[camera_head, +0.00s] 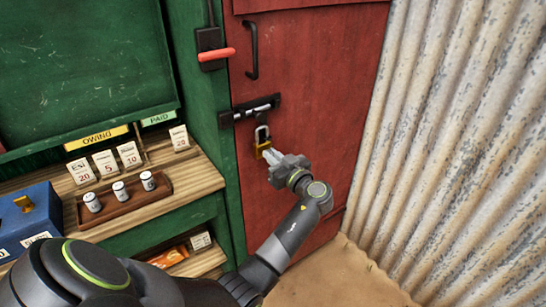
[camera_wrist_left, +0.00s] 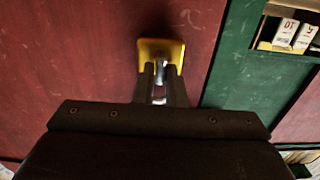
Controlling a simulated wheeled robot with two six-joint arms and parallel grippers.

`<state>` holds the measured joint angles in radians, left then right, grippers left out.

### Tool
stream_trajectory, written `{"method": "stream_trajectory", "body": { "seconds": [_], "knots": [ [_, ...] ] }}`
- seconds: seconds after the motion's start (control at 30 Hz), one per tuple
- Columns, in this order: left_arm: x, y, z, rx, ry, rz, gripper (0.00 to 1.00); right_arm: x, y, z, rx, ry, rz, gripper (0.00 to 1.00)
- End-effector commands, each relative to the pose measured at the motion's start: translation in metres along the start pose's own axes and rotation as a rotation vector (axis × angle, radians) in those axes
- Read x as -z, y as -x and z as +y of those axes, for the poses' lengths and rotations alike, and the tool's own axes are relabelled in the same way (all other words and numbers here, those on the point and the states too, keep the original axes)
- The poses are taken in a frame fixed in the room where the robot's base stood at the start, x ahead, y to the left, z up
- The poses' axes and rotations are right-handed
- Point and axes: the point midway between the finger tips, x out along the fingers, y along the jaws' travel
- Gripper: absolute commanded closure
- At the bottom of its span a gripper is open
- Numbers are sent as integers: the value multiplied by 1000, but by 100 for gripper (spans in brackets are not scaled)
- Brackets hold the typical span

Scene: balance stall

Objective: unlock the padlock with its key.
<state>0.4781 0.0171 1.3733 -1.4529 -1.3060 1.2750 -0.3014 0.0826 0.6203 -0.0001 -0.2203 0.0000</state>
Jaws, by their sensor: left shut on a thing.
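The brass padlock (camera_head: 263,148) hangs by its shackle from the bolt (camera_head: 257,109) on the red door. In the left wrist view the padlock (camera_wrist_left: 160,48) fills the space just past my fingertips. My left gripper (camera_head: 271,156) is at the padlock's lower right side and points at it. In the left wrist view its fingers (camera_wrist_left: 162,78) are shut on a small silvery piece, which looks like the key (camera_wrist_left: 160,72). The key's tip is hidden, so I cannot tell whether it sits in the lock. My right gripper is not in view.
The red door (camera_head: 300,60) has a black handle (camera_head: 251,50). Left of it is a red-handled switch (camera_head: 216,54). A wooden shelf (camera_head: 197,178) holds price cards, a tray with small tins and a blue box (camera_head: 28,222). Corrugated metal (camera_head: 450,130) stands right.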

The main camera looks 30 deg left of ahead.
Motion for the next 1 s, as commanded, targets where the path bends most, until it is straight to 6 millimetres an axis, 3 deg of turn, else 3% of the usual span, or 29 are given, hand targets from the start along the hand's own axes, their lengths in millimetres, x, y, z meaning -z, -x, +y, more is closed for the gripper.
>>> {"method": "stream_trajectory", "body": {
  "seconds": [0.27,0.6,1.0],
  "knots": [
    [-1,0,1,0,-131,2,100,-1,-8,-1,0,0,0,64],
    [-1,0,3,1,-439,2,100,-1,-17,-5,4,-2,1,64],
    [-1,0,6,1,-819,2,100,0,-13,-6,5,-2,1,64]
  ]
}}
